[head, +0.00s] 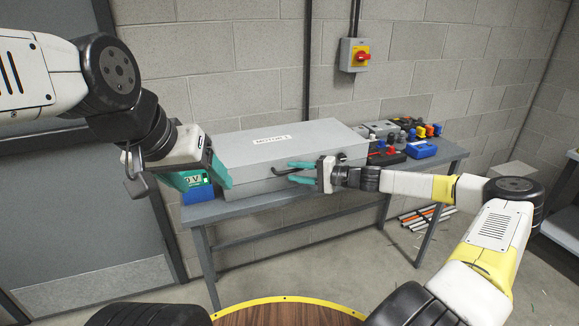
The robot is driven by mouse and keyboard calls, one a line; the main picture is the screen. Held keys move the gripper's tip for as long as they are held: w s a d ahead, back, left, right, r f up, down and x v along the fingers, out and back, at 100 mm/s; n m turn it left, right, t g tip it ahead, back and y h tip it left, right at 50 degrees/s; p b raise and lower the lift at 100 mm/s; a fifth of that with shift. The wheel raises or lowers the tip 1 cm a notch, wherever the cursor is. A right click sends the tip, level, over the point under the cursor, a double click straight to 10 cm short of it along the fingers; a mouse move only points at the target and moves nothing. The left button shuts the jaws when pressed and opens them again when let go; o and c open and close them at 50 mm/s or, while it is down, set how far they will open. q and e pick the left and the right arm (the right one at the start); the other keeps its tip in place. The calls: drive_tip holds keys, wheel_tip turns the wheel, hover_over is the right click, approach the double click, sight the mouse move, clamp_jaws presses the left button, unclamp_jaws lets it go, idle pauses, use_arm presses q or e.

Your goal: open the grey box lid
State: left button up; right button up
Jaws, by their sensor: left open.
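The grey box (240,152) stands on the bench, with a white label on its lid (300,138). The lid looks shut. A dark handle (281,171) shows at the front of the box.
The grey bench (330,197) carries blue, red and black parts right of the box, including a blue case (421,150). A red-and-yellow switch (361,55) is on the block wall behind. Rods (425,216) lie on the floor beneath.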

drive_tip(key=shift+x, duration=1.1)
drive_tip(key=shift+c, duration=0.3)
clamp_jaws()
idle(0.4)
